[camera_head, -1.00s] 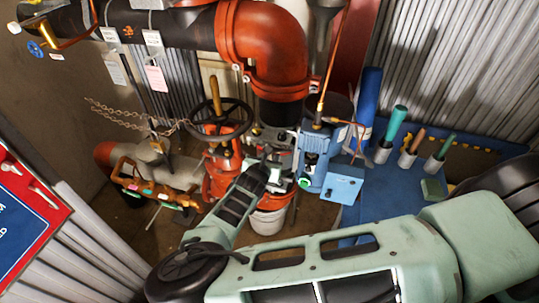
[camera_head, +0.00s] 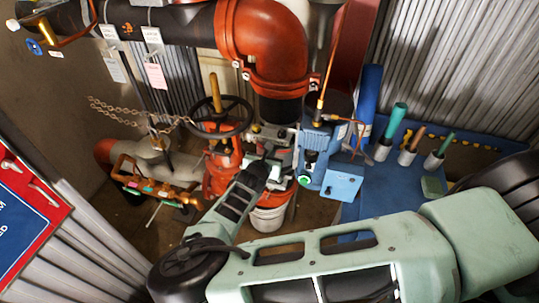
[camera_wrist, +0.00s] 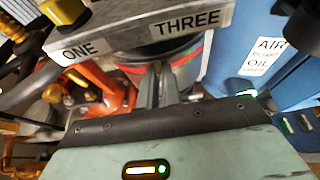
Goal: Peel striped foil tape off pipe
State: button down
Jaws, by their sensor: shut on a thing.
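In the wrist view a dark, rounded pipe (camera_wrist: 140,55) shows below a metal plate labelled ONE and THREE. Grey and red striped tape (camera_wrist: 188,60) runs around it. My gripper (camera_wrist: 158,75) points at this band with its narrow fingers together against it. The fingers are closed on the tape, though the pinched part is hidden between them. In the head view my gripper (camera_head: 275,168) reaches in among the valve parts, between the red valve and the blue unit. The tape cannot be made out there.
A black handwheel (camera_head: 222,117) on the red valve stands left of my gripper. The blue unit (camera_head: 316,155) stands close on its right, and a white bucket (camera_head: 268,218) is below. The metal plate (camera_wrist: 125,30) overhangs the fingers. A blue bench (camera_head: 400,190) with tools is at right.

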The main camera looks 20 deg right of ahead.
jog(key=shift+s+a, duration=0.1)
jog(key=s+a, duration=0.5)
jog(key=s, duration=0.2)
jog(key=shift+p, duration=0.45)
dwell(0.4)
dwell(0.4)
